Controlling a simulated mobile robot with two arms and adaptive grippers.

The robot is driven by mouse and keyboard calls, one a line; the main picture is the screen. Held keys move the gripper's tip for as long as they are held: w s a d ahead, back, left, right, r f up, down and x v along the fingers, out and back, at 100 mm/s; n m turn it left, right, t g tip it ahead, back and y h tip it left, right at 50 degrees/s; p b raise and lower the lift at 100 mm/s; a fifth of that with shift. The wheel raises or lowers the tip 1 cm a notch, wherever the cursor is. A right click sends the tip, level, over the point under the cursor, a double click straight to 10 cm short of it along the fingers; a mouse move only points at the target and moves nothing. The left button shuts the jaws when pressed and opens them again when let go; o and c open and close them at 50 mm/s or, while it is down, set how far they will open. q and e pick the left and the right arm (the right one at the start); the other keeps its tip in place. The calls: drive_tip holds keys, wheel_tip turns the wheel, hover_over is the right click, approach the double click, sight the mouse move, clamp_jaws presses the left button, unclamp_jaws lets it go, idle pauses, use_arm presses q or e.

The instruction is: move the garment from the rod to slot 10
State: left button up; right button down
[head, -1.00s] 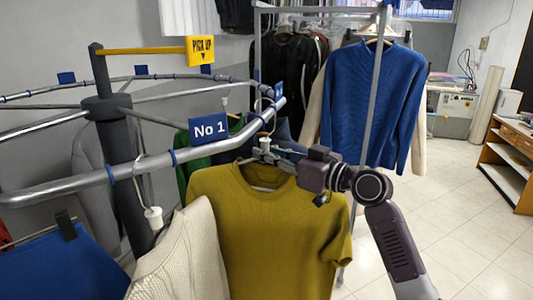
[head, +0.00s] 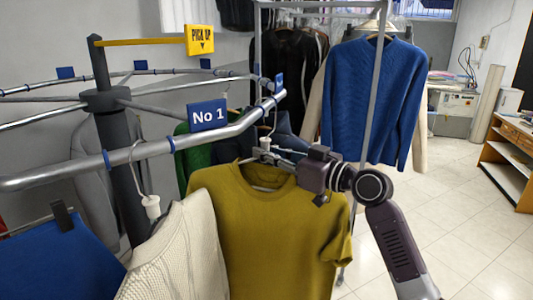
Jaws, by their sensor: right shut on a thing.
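A mustard T-shirt (head: 262,235) hangs on a hanger in front of me. My right gripper (head: 277,153) is shut on this hanger, just below its white hook fitting (head: 265,144). The hook's wire rises close to the end of the carousel rail (head: 225,133); I cannot tell if it touches the rail. A blue sign reading No 1 (head: 207,115) stands on this rail. No sign reading 10 is legible; other blue tags, such as one at the far side (head: 66,73), show no readable number. My left gripper is not in view.
A cream knit (head: 180,255) and a blue garment (head: 65,262) hang at the near left. A yellow PICK UP sign (head: 199,40) tops the dark carousel post (head: 125,170). A blue sweater (head: 370,100) hangs on a metal rack behind. Open tiled floor (head: 455,220) lies right.

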drive_tip(key=shift+f+b, duration=0.15)
drive_tip(key=shift+b, duration=0.2)
idle(0.3)
drive_tip(key=c, duration=1.8)
unclamp_jaws()
drive_tip(key=shift+c, duration=0.2)
drive_tip(key=shift+f, duration=0.1)
drive_tip(key=v, duration=1.2)
drive_tip(key=shift+d, duration=0.1)
